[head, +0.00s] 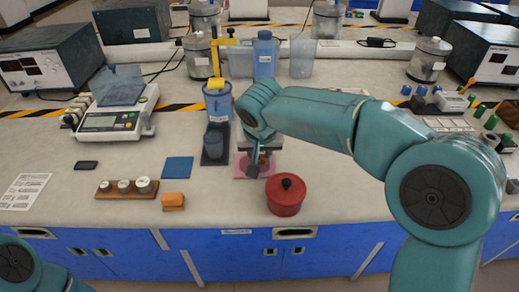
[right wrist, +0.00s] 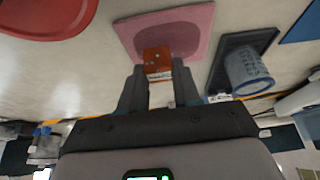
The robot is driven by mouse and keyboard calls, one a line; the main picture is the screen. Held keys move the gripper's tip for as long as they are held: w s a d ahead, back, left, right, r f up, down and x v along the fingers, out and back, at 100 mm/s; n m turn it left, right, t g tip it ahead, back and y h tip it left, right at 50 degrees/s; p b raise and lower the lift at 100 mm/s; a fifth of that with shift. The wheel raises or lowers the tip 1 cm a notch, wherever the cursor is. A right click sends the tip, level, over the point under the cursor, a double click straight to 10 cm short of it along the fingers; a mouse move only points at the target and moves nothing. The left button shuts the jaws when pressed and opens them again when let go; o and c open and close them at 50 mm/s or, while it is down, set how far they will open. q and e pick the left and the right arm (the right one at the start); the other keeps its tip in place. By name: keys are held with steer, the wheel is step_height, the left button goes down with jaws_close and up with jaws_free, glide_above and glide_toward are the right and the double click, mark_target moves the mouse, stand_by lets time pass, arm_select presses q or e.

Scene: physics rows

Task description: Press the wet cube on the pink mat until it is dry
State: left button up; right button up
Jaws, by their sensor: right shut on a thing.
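The pink mat (head: 240,172) lies on the bench, partly hidden by my right arm; it also shows in the right wrist view (right wrist: 200,18). A darker patch shows on the mat beside the cube. My right gripper (right wrist: 158,75) is shut on a small red-brown cube (right wrist: 158,58) with light specks on it. In the head view my right gripper (head: 257,168) points down at the mat and mostly hides the cube. The cube is over or on the mat; I cannot tell if it touches. My left gripper is not in view.
A red lidded pot (head: 284,198) stands just right and in front of the mat. A dark tray (right wrist: 222,72) with a blue cup (right wrist: 250,70) is beside the mat. A blue square (head: 177,167), an orange block (head: 173,201) and a wooden weight holder (head: 108,190) are to the left.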

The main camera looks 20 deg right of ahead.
steer(key=shift+f+b, duration=0.8)
steer(key=shift+f, duration=0.05)
stand_by(1.8)
steer(key=shift+r, duration=0.1)
steer(key=shift+s+d+r+p, duration=0.15)
steer(key=shift+r+p, duration=0.1)
steer(key=shift+r, duration=0.15)
steer(key=shift+w+d+r+p, duration=0.1)
steer(key=shift+d+r+p, duration=0.1)
steer(key=shift+r, duration=0.15)
step_height(320, 180, up, 5)
steer(key=p, duration=0.4)
steer(key=shift+s, duration=0.2)
stand_by(0.4)
